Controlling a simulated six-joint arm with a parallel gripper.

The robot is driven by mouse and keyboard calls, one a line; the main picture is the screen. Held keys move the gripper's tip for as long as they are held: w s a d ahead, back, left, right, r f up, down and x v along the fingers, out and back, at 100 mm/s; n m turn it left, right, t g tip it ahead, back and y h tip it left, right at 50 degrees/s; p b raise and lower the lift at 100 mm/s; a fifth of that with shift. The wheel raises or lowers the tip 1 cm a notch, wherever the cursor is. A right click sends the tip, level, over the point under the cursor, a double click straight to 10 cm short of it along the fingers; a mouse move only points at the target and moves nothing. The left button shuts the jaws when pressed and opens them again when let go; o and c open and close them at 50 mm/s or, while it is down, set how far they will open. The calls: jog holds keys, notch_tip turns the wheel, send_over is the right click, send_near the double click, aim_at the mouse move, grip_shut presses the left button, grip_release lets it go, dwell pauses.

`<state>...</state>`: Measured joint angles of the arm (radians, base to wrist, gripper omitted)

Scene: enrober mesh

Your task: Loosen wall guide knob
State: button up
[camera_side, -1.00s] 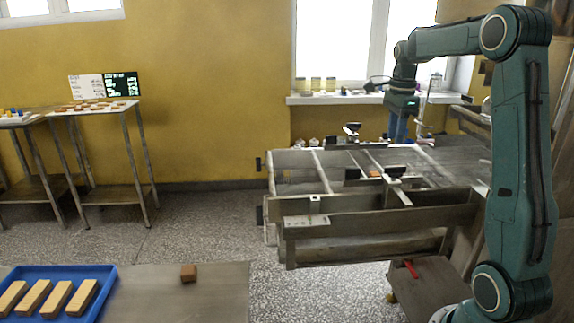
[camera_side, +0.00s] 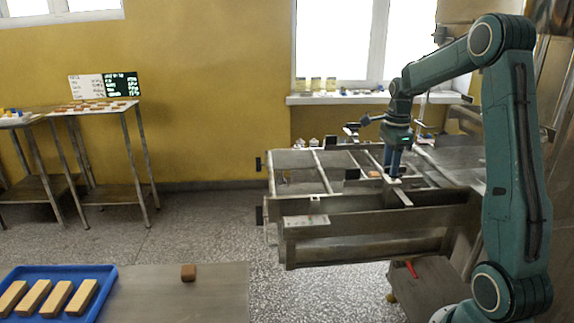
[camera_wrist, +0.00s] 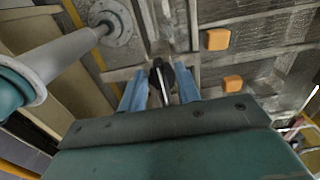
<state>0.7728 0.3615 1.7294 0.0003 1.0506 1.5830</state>
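A black wall guide knob (camera_wrist: 158,80) with a pale bar beside it shows in the wrist view, between the two blue fingers of my gripper (camera_wrist: 160,90). A gap shows on each side of the knob, so the fingers look open and not pressed on it. In the side view my gripper (camera_side: 393,172) points straight down over the crossbar of the conveyor frame (camera_side: 360,222). The fingers hide the knob there, and I cannot tell how far down around it they reach.
Two orange-brown blocks (camera_wrist: 217,39) (camera_wrist: 233,83) lie on the mesh right of the fingers. Another black fitting (camera_side: 352,174) stands left of my gripper. A blue tray (camera_side: 108,272) of bars and a brown block (camera_side: 188,272) are on the front table.

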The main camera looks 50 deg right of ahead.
grip_shut()
